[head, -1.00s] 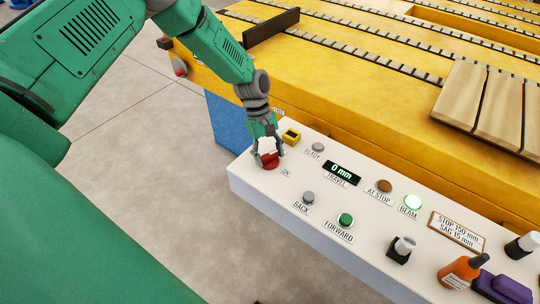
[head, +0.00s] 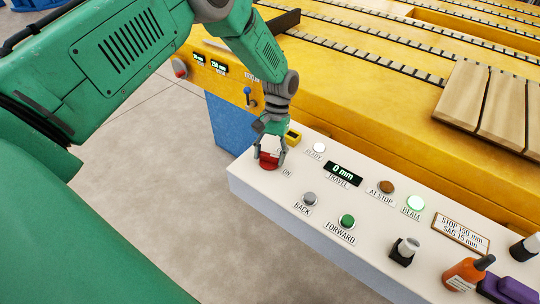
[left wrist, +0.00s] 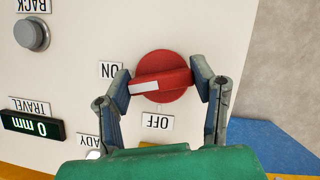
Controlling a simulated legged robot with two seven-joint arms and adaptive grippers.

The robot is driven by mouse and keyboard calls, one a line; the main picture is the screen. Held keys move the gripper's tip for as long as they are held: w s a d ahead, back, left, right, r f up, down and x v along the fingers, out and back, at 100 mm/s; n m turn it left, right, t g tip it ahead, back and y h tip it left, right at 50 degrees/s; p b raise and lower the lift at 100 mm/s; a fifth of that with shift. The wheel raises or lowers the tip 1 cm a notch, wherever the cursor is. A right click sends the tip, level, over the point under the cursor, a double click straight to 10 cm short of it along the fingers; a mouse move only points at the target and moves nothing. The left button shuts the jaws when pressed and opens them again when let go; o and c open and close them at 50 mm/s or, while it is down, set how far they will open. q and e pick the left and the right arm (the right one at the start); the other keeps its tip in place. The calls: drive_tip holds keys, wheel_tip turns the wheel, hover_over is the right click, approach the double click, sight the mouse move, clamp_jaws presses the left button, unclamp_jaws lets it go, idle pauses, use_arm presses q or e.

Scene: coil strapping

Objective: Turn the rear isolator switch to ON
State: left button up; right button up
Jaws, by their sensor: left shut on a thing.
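The isolator switch (head: 268,161) is a red round knob with a raised bar, at the far left end of the white control panel (head: 262,192). My left gripper (head: 269,156) reaches down over it with its fingers on either side. In the left wrist view, the fingertips close on the two ends of the red bar (left wrist: 172,80). The bar's white pointer mark faces left, towards the ON label (left wrist: 110,70) side and away from the OFF label (left wrist: 157,122). The READY lamp (head: 319,148) is lit white. My right gripper is not in view.
The panel also carries a grey BACK button (head: 310,198), a green FORWARD button (head: 347,221), a lit BEAM lamp (head: 415,203) and a black-and-grey switch (head: 403,250). An orange bottle (head: 466,272) stands at the right. The yellow machine (head: 350,110) rises behind the panel.

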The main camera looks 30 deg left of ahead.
use_arm(q)
drive_tip(key=shift+w+r+m+y, duration=0.15)
drive_tip(key=shift+m+y, duration=0.2)
drive_tip(key=shift+m, duration=0.45)
drive_tip(key=shift+w+m+y, duration=0.15)
drive_tip(key=shift+m+y, duration=0.2)
drive_tip(key=shift+m, duration=0.45)
drive_tip(key=o, duration=1.2)
drive_tip(key=shift+c, duration=0.2)
drive_tip(key=v, duration=1.1)
drive_tip(key=shift+w+r, duration=0.25)
drive_tip(key=shift+s+f, duration=0.1)
